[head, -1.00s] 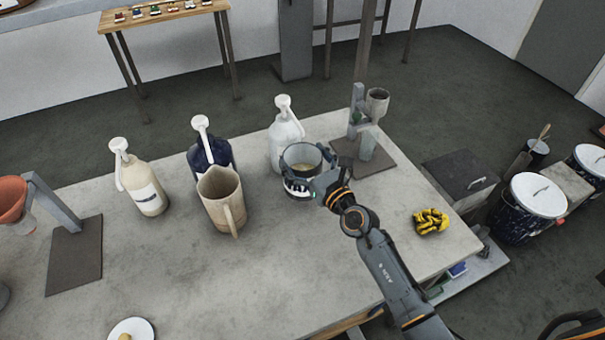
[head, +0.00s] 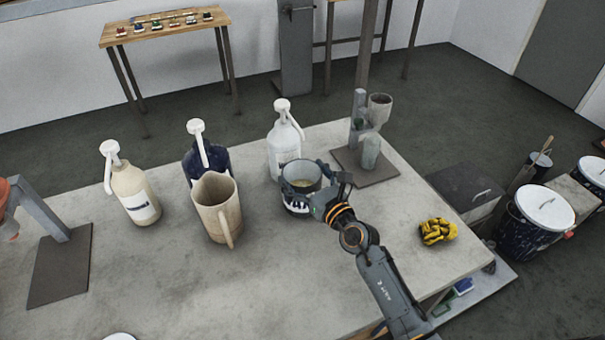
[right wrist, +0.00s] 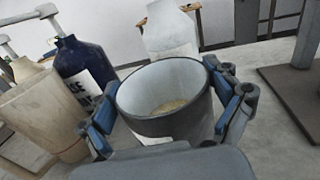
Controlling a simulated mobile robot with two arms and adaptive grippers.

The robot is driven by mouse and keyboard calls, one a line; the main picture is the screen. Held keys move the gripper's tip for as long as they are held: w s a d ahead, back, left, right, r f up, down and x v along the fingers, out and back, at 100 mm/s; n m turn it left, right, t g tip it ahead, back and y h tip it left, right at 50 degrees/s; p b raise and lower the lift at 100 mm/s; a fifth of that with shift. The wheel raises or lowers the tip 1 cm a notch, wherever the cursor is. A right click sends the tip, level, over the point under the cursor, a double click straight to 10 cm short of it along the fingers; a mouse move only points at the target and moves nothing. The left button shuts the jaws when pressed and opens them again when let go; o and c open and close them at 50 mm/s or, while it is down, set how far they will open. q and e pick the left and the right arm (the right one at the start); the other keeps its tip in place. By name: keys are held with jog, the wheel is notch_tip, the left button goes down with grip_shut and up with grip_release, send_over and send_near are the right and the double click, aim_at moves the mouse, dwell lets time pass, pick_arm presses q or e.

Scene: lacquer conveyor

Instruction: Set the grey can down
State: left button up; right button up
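The grey can (head: 301,172) is an open, upright vessel with a label on its side and a pale, grainy layer inside. My right gripper (head: 322,187) comes from the right and has its fingers around the can. In the right wrist view the gripper (right wrist: 163,110) has blue pads on both sides of the can (right wrist: 165,90), up against its wall. The can is over the grey table (head: 330,265); its base is partly hidden, so I cannot tell whether it touches the top. My left gripper is not in view.
A white pump bottle (head: 284,145) stands just behind the can. A dark blue bottle (head: 207,158), a beige jug (head: 216,208) and a cream bottle (head: 135,195) stand to the left. A stand with cups (head: 360,130) is behind right. Yellow gloves (head: 437,231) lie right. The front table is clear.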

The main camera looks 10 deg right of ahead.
jog(key=shift+o, duration=0.3)
jog(key=shift+r, duration=0.1)
jog(key=shift+s, duration=0.2)
jog(key=v, duration=1.1)
jog(key=shift+s+d+b, duration=0.15)
jog(key=shift+s+b, duration=0.2)
jog(key=shift+b, duration=0.1)
